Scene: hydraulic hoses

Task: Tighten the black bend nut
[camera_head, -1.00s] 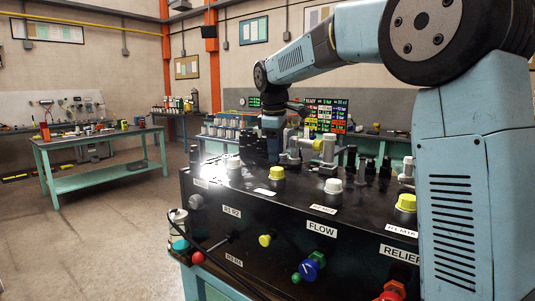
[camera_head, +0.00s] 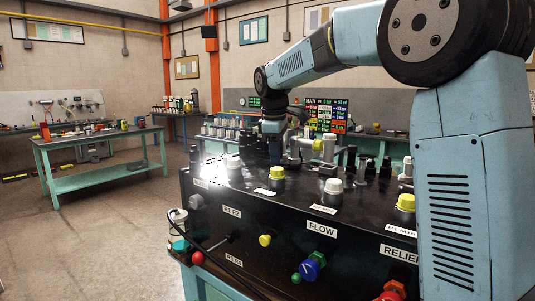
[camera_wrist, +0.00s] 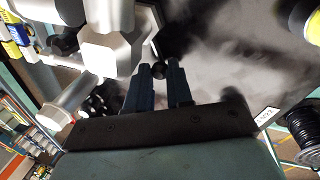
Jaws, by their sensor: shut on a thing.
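My gripper (camera_head: 273,150) reaches down to the back part of the black hydraulic block (camera_head: 330,205). In the wrist view, the dark blue fingers of my gripper (camera_wrist: 164,70) are close together around a small black part (camera_wrist: 163,46), which I take to be the black bend nut. Its outline is dark and partly hidden by the fingertips. A large silver-grey fitting (camera_wrist: 104,50) stands right beside the fingers on the left. In the head view the nut cannot be told apart from the dark fittings around my gripper.
Yellow (camera_head: 278,173) and white (camera_head: 333,186) caps stand on the block's top. Grey pipe fittings (camera_head: 323,150) stand just right of my gripper, leaving little room there. A green workbench (camera_head: 98,137) stands at the left, with open floor before it.

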